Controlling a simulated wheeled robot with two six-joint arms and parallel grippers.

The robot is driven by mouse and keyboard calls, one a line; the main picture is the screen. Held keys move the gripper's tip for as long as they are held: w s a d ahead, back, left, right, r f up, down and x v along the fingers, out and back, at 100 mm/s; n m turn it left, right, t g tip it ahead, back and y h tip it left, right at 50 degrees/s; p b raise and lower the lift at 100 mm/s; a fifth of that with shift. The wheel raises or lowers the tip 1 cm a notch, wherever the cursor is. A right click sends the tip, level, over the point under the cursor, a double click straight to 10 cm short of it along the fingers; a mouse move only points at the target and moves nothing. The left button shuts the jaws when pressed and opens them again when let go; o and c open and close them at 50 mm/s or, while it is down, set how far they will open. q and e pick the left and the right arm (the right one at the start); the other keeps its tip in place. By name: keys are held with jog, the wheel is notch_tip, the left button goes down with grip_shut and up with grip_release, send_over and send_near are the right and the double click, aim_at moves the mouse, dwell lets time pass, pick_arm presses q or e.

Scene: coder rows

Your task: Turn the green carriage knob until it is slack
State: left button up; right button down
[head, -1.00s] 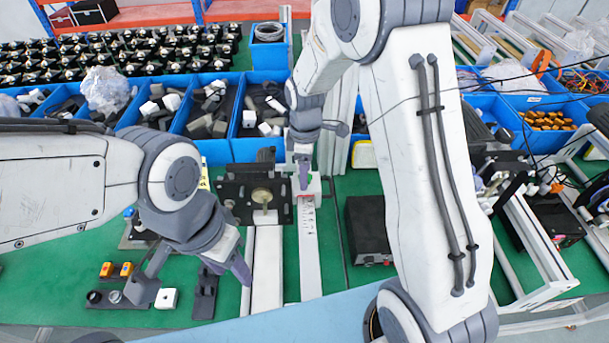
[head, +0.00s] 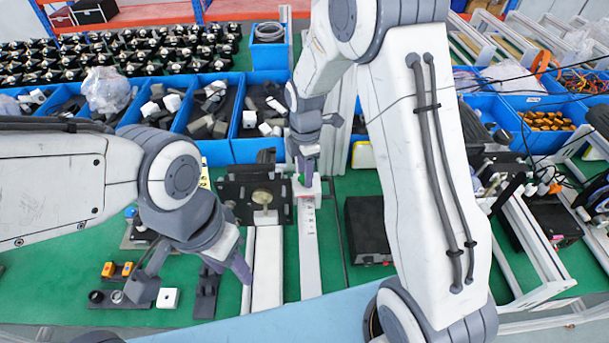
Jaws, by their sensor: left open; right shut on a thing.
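The green carriage knob (head: 302,179) shows as a small green patch under my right gripper (head: 305,174). It sits on a small carriage at the far end of a white marked rail (head: 308,245). My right gripper points down and is shut on the knob, hiding most of it. My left gripper (head: 195,278) is open and empty, above the table left of the rails, over small parts.
A black fixture with a brass-coloured disc (head: 262,197) stands just left of the carriage. A black box (head: 368,230) is to the right. Blue bins (head: 258,150) line the back. Orange push buttons (head: 118,269), a white block (head: 168,298) and a black bracket (head: 205,296) lie near my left gripper.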

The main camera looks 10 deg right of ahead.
jog(key=n, duration=0.4)
jog(key=shift+n, duration=0.4)
jog(key=c, duration=0.5)
grip_release()
jog(key=shift+c, duration=0.2)
jog(key=shift+r+p, duration=0.15)
jog(key=shift+p, duration=0.15)
notch_tip(320, 180, up, 5)
jog(key=p, duration=0.4)
